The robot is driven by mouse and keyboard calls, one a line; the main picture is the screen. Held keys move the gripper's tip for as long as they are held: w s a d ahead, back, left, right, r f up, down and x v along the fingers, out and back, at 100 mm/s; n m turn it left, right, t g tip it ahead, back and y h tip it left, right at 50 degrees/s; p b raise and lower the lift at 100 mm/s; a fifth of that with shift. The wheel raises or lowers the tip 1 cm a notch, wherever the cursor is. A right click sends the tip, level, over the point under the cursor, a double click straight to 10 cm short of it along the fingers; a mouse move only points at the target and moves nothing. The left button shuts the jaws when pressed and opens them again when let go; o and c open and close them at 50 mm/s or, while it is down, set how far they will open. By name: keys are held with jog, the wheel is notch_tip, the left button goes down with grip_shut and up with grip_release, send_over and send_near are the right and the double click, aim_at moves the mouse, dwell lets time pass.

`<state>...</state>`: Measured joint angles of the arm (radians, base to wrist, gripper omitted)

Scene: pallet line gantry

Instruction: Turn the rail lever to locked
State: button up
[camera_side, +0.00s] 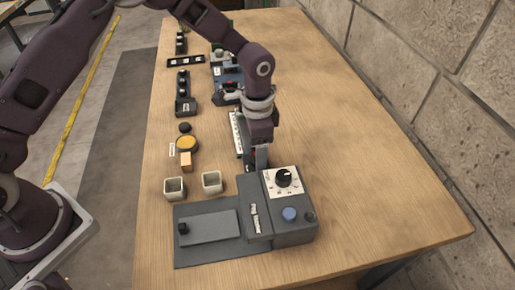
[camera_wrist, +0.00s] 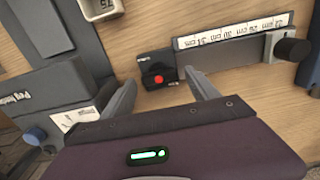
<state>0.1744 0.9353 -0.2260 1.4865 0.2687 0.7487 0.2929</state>
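The rail (camera_wrist: 235,50) carries a white scale strip with printed cm marks, and it runs to the upper right in the wrist view. It also shows in the side view (camera_side: 238,132), partly behind my wrist. A dark round knob (camera_wrist: 293,50) stands at the rail's right end. A small black block (camera_wrist: 155,58) with a red dot and a small label sits at its left end. I cannot tell which part is the lever or how it is set. My gripper (camera_wrist: 160,79) is open, its fingers apart either side of the block's near edge. It points down in the side view (camera_side: 261,164).
A grey station with a dial (camera_side: 283,178) and a blue button (camera_side: 289,214) stands close in front of my gripper. Two small square cups (camera_side: 211,182) and a tan block (camera_side: 186,162) lie to its left. Right of the rail the wooden table (camera_side: 370,150) is clear.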

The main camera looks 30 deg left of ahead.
notch_tip(320, 180, up, 7)
jog(key=shift+r, duration=0.2)
jog(key=s+a+r+n+t, duration=0.1)
jog(key=s+a+r+n, duration=0.1)
jog(key=s+a+r, duration=0.45)
jog(key=s+a+r+n+t, duration=0.2)
jog(key=s+r, duration=0.2)
jog(key=r, duration=0.6)
jog(key=s+a+r+n+t, duration=0.1)
jog(key=s+a+n, duration=0.1)
jog(key=s, duration=0.6)
jog(key=s+a+n+t, duration=0.1)
jog(key=s+a+n, duration=0.2)
jog(key=s, duration=0.6)
jog(key=shift+s+r+t, duration=0.15)
jog(key=shift+r+t, duration=0.15)
jog(key=shift+r, duration=0.1)
